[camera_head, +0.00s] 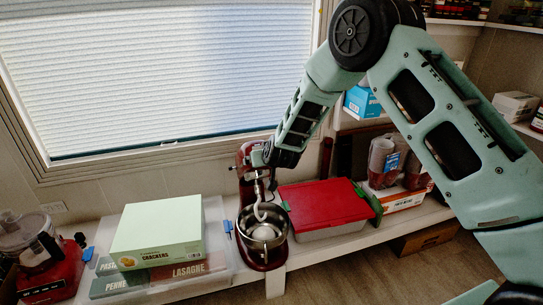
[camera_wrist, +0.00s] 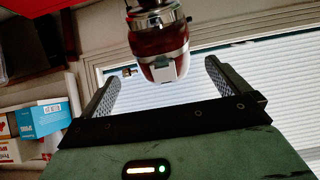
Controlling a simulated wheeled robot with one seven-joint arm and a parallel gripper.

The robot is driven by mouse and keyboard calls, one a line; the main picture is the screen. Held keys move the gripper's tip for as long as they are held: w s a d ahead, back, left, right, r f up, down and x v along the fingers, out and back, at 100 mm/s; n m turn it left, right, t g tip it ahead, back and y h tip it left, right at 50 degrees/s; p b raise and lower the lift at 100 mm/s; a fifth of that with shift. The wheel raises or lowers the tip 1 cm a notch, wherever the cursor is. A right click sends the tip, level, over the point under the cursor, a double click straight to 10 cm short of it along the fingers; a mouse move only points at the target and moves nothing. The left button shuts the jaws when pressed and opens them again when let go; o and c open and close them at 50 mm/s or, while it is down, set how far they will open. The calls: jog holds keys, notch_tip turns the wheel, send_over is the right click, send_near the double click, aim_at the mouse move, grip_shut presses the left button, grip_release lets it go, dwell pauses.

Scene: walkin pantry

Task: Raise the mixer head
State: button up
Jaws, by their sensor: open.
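The red stand mixer (camera_head: 262,240) stands on the low shelf under the window, with a steel bowl (camera_head: 263,230) and a pale hook hanging over it. My gripper (camera_head: 270,160) is at the top of the mixer and covers part of its head in the head view. In the wrist view my gripper (camera_wrist: 160,90) is open, with one finger on each side of the picture. The mixer head (camera_wrist: 165,45), dark red with a silver band, shows between and beyond the fingers. I cannot tell whether a finger touches it.
A green crackers box (camera_head: 160,235) lies on a clear bin left of the mixer. A red-lidded container (camera_head: 322,205) sits close on the right. A red food processor (camera_head: 40,260) is at far left. The window blind (camera_head: 160,75) is behind.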

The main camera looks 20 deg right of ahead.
jog(key=v, duration=1.1)
jog(key=s+a+r+n+g+y, duration=0.2)
jog(key=s+a, duration=0.3)
jog(key=s, duration=0.3)
jog(key=s+a+r+n+g+y, duration=0.2)
jog(key=s+a+r+g, duration=0.1)
jog(key=s+a, duration=0.4)
jog(key=s+d+r+n+g+h, duration=0.1)
jog(key=s+d+n+g+h, duration=0.15)
jog(key=s, duration=1.05)
jog(key=s+d+r+n+g+h, duration=0.1)
jog(key=s+d+g, duration=0.2)
jog(key=s, duration=0.9)
notch_tip(320, 180, up, 13)
jog(key=p, duration=1.3)
jog(key=shift+d, duration=0.15)
